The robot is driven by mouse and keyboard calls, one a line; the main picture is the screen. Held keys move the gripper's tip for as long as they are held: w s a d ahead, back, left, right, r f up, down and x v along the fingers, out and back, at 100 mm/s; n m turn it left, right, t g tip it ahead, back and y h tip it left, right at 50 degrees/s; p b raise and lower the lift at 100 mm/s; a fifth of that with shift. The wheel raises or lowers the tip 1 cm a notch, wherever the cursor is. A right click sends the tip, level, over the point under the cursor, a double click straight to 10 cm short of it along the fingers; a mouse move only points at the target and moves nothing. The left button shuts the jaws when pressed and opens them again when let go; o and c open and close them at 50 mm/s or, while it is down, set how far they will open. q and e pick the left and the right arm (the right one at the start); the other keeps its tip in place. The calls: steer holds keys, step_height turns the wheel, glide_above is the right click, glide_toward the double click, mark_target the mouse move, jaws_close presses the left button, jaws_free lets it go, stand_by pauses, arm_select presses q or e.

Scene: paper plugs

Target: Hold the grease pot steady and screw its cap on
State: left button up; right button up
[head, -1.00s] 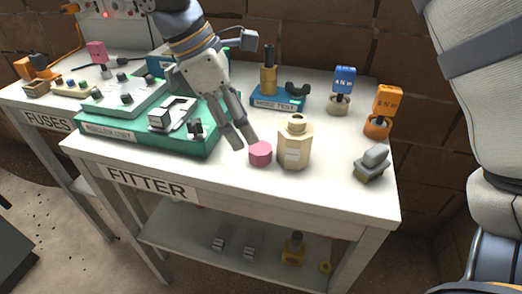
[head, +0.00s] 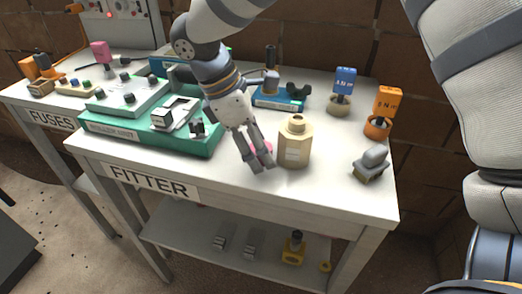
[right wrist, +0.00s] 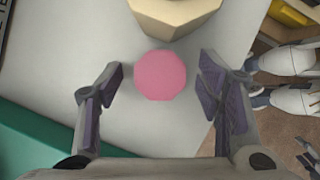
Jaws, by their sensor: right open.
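The beige faceted grease pot (head: 294,148) stands upright and uncapped near the front edge of the FITTER bench, with a hole in its neck. The pink cap (head: 267,148) is on the bench just left of the pot, partly hidden by my fingers. My right gripper (head: 263,168) points down over the cap. In the right wrist view my right gripper (right wrist: 160,80) is open, with the pink cap (right wrist: 160,75) between its fingers and a gap on both sides. The pot (right wrist: 176,12) shows at the top edge, close to the cap. My left gripper is not in view.
A green fixture (head: 150,135) stands left of my right gripper. A blue stand (head: 278,98) is behind the pot. Blue (head: 344,80) and orange (head: 386,102) labelled tools and a grey block (head: 372,163) are to the right. The bench front around the pot is clear.

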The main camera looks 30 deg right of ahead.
steer(key=c, duration=1)
steer(key=shift+c, duration=0.2)
steer(key=shift+r, duration=0.55)
steer(key=r, duration=0.3)
steer(key=shift+s+a, duration=0.2)
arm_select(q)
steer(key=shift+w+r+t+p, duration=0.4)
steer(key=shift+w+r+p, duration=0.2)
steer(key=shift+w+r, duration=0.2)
arm_select(e)
steer(key=s+a+r, duration=0.9)
steer(key=shift+s+a, duration=0.25)
steer(key=shift+s, duration=0.05)
